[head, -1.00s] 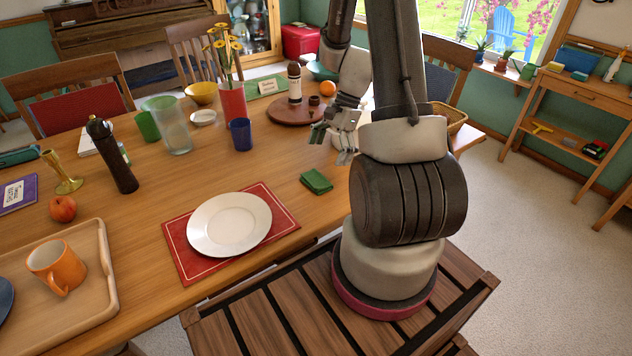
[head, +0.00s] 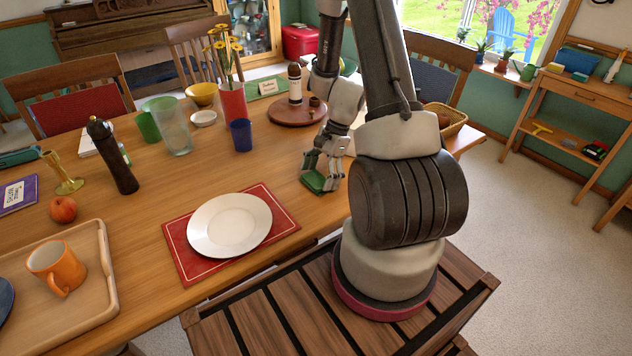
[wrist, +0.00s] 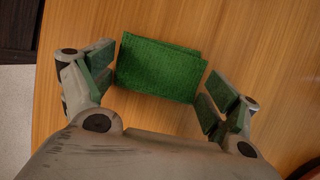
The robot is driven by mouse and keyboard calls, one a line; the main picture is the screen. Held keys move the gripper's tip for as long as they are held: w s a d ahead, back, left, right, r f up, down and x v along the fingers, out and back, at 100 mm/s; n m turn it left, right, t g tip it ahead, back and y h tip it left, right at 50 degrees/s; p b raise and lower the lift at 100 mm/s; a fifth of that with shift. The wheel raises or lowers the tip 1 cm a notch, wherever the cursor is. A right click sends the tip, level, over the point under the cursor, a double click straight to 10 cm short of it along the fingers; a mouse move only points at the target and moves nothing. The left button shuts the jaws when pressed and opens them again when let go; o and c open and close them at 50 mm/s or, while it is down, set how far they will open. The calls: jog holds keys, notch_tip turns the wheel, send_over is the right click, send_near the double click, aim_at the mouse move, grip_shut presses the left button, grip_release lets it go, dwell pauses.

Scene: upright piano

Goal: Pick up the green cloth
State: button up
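The green cloth (head: 312,182) lies folded on the wooden table, to the right of the red placemat. In the wrist view the cloth (wrist: 160,68) lies between my gripper's two fingers, with a narrow gap at each side. My gripper (head: 322,178) is open and close above the cloth, pointing down. In the wrist view my gripper (wrist: 158,88) has its fingers spread on either side of the cloth. The fingers partly hide the cloth in the head view.
A white plate (head: 229,225) sits on the red placemat (head: 183,262) left of the cloth. A blue cup (head: 241,135) and a round wooden board (head: 285,114) with a bottle (head: 295,84) stand farther back. The table around the cloth is bare.

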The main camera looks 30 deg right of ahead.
jog(key=shift+c, duration=0.7)
jog(key=shift+r, duration=0.1)
